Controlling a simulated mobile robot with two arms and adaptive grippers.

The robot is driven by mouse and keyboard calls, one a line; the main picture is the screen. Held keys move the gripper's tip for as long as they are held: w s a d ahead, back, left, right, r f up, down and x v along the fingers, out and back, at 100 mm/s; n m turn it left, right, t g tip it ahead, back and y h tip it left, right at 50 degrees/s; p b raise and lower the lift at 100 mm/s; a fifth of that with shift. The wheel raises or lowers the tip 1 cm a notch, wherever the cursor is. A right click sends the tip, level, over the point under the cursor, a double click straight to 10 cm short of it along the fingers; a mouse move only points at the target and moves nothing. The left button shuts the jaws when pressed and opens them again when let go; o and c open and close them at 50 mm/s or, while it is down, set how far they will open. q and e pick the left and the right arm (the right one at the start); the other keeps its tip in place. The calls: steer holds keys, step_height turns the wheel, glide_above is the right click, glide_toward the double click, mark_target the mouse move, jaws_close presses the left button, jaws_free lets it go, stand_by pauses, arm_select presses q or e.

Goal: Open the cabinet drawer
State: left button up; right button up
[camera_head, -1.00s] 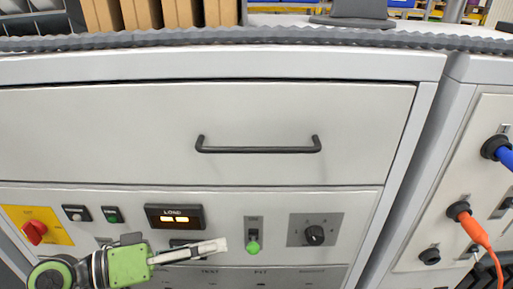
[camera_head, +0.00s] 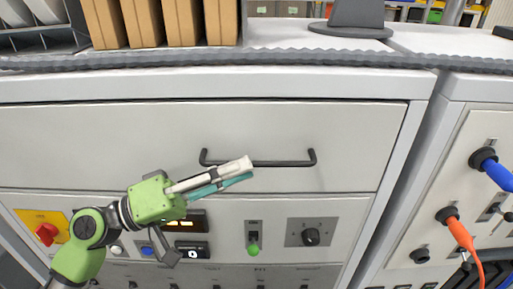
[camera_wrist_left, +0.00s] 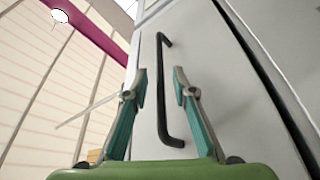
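The cabinet drawer (camera_head: 100,135) is a wide white front panel, and it looks shut. Its black bar handle (camera_head: 288,163) runs horizontally across the panel. My left gripper (camera_head: 245,172) is in front of the panel, its fingertips over the left half of the handle in the head view. In the left wrist view, the handle (camera_wrist_left: 163,90) shows between and beyond the two open fingers of my left gripper (camera_wrist_left: 160,80). My right gripper is not in view.
Below the drawer is a control panel with a red knob (camera_head: 46,233), a green-tipped switch (camera_head: 253,249) and a black dial (camera_head: 311,236). Brown boxes (camera_head: 143,22) stand on top. At right, blue (camera_head: 495,171) and orange (camera_head: 462,236) cable plugs stick out.

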mark_target(257, 162)
arm_select(q)
steer(key=x, duration=0.1)
steer(key=p+x, duration=0.1)
steer(key=shift+w+d+r, duration=0.1)
steer(key=shift+d+r, duration=0.2)
steer(key=shift+w+d, duration=0.2)
steer(key=shift+d, duration=0.4)
steer(key=shift+f, duration=0.1)
jaws_close()
steer(key=shift+f, duration=0.1)
